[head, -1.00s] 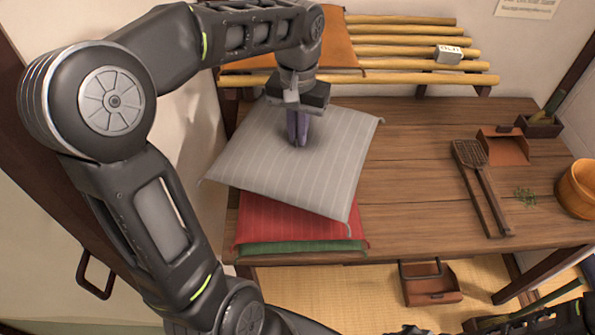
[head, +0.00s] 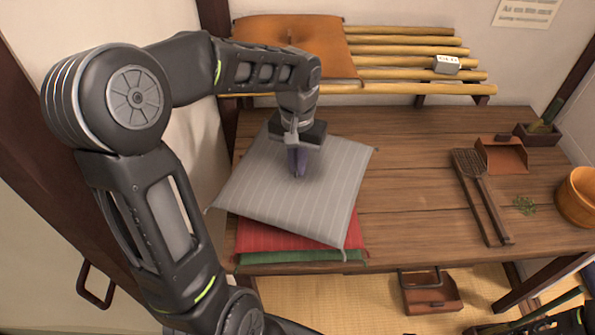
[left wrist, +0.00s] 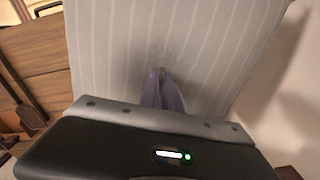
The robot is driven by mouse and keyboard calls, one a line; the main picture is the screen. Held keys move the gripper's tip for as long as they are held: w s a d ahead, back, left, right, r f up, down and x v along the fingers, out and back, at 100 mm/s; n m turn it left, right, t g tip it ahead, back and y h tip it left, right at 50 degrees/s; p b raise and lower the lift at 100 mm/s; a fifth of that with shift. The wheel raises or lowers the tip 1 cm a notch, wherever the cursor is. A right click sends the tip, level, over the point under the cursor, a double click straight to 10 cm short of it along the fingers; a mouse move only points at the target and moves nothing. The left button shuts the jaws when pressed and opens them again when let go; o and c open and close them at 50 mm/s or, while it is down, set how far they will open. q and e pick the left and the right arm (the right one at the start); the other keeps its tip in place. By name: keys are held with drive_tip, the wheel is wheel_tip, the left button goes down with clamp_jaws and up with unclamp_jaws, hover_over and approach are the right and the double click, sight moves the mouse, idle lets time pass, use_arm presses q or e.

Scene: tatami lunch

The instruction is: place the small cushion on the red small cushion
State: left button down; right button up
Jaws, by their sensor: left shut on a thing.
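The small cushion is grey with pale stripes (head: 320,200). It lies or hovers right over the red small cushion (head: 275,236), turned at an angle to it; I cannot tell whether they touch all over. Only the front strip of the red cushion shows. My left gripper (head: 299,172) points down at the middle of the grey cushion and is shut on it. In the left wrist view the purple fingers pinch the grey cushion (left wrist: 110,50). My right gripper cannot be made out; only dark parts of my right arm show at the bottom right.
A green cushion (head: 300,258) lies under the red one on the wooden table (head: 410,200). An orange cushion (head: 290,45) lies on the bamboo rack behind. The table's middle is bare.

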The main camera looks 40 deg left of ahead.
use_arm(q)
drive_tip(key=shift+f, duration=1.65)
drive_tip(key=shift+f, duration=0.1)
drive_tip(key=c, duration=1.6)
unclamp_jaws()
drive_tip(key=shift+o, duration=0.2)
wheel_tip(320, 180, up, 12)
drive_tip(key=shift+r, duration=0.15)
